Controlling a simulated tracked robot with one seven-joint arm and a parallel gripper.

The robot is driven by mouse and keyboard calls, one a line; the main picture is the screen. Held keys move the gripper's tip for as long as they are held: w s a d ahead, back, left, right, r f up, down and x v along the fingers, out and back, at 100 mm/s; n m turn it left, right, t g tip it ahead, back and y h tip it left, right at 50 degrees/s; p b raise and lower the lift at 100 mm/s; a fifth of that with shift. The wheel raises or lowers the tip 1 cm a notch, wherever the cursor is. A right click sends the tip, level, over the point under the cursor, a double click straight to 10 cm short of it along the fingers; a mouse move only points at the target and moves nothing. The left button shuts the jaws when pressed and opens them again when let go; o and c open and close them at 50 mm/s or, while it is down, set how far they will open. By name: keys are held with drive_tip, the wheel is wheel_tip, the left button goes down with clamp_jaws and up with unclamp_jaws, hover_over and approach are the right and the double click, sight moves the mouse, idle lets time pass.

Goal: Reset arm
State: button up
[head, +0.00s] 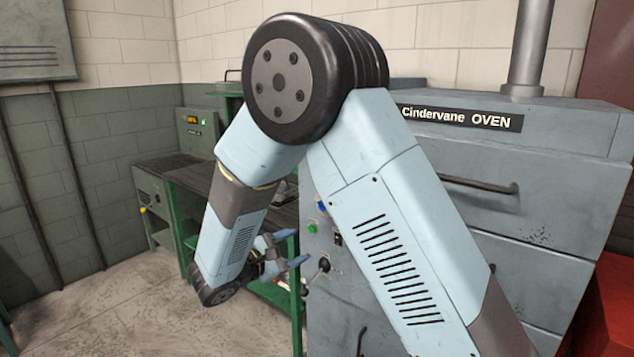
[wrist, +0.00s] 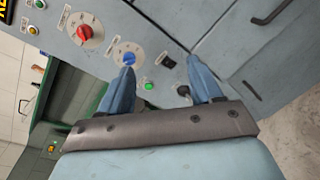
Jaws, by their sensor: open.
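My gripper (head: 292,248) is at the end of my folded arm, in front of the green bench and just left of the oven's control panel in the head view. Its two blue fingers are spread apart with nothing between them. In the wrist view my gripper (wrist: 158,80) points at the grey control panel of the oven (wrist: 215,45). A red dial (wrist: 90,32), a blue knob (wrist: 129,58) and a green button (wrist: 149,86) show on that panel. I cannot tell from the picture whether a fingertip touches the panel.
The grey Cindervane oven (head: 560,200) fills the right side, with a drawer-like door handle (head: 480,185). A green bench (head: 180,225) with a dark top stands behind my arm. A red block (head: 610,300) is at the lower right. The concrete floor (head: 110,315) at left is clear.

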drive_tip(key=s+d+r+m+g+y, duration=0.1)
drive_tip(key=s+d+r+m+g, duration=0.15)
drive_tip(key=d, duration=0.45)
drive_tip(key=s+d+r+m+g+y, duration=0.1)
drive_tip(key=s+d+r+m+g, duration=0.2)
drive_tip(key=d, duration=0.5)
drive_tip(key=s+d+r+m+g, duration=0.2)
drive_tip(key=d+r+m+g, duration=0.15)
drive_tip(key=d, duration=0.35)
drive_tip(key=s+d+r+m+t+y, duration=0.1)
drive_tip(key=s+d+r+m+y, duration=0.1)
drive_tip(key=s, duration=0.3)
drive_tip(key=s+d+r+m+t+y, duration=0.1)
drive_tip(key=s+d+r+m+y, duration=0.1)
drive_tip(key=s, duration=0.4)
drive_tip(key=s+d+r+m+y, duration=0.3)
drive_tip(key=s+m+y, duration=0.2)
drive_tip(key=m, duration=0.1)
drive_tip(key=shift+s+d+t+y, duration=0.25)
drive_tip(key=shift+s+t+y, duration=0.1)
drive_tip(key=shift+t+y, duration=0.05)
